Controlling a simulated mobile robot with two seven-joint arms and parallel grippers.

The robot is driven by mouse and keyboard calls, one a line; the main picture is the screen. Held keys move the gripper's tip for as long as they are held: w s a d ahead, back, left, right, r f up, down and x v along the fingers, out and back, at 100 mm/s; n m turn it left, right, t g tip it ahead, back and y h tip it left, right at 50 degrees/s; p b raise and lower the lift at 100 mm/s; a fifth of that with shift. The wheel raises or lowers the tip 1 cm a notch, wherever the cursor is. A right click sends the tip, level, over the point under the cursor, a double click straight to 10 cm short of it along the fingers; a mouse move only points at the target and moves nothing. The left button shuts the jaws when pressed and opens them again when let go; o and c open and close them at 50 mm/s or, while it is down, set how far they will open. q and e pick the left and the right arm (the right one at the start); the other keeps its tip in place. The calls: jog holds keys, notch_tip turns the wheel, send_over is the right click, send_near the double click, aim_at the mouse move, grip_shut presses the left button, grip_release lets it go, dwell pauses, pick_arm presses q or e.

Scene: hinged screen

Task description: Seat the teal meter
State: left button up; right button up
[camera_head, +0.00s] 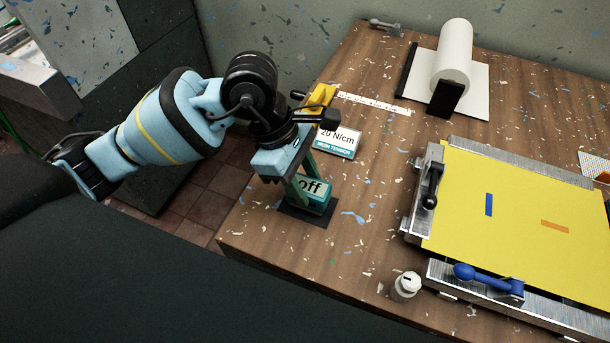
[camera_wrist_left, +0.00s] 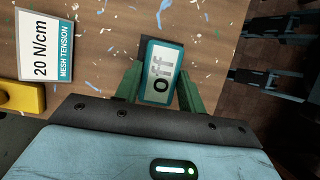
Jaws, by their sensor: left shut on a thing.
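The teal meter (camera_head: 317,205) has a pale face that reads "off". It is at the left part of the wooden table, over a dark square pad (camera_head: 296,213). My left gripper (camera_head: 312,190) reaches down from above and is shut on the meter. In the left wrist view the meter (camera_wrist_left: 161,72) sits between the two green fingers, its face towards the camera. A dark edge of the pad shows past the meter's far end. I cannot tell whether the meter touches the pad. My right gripper is not in view.
A "20 N/cm mesh tension" card (camera_head: 338,141) and a yellow object (camera_head: 320,96) are close to my left gripper. A yellow screen (camera_head: 510,215) in a metal clamp frame fills the right. A white bottle (camera_head: 405,287) stands in front; a paper roll (camera_head: 455,55) is behind.

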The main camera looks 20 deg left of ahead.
pick_arm(q)
jog(key=shift+f, duration=0.45)
jog(key=o, duration=1.2)
jog(key=shift+c, duration=0.2)
jog(key=v, duration=0.7)
jog(key=shift+a+r, duration=0.2)
jog(key=shift+r, duration=0.2)
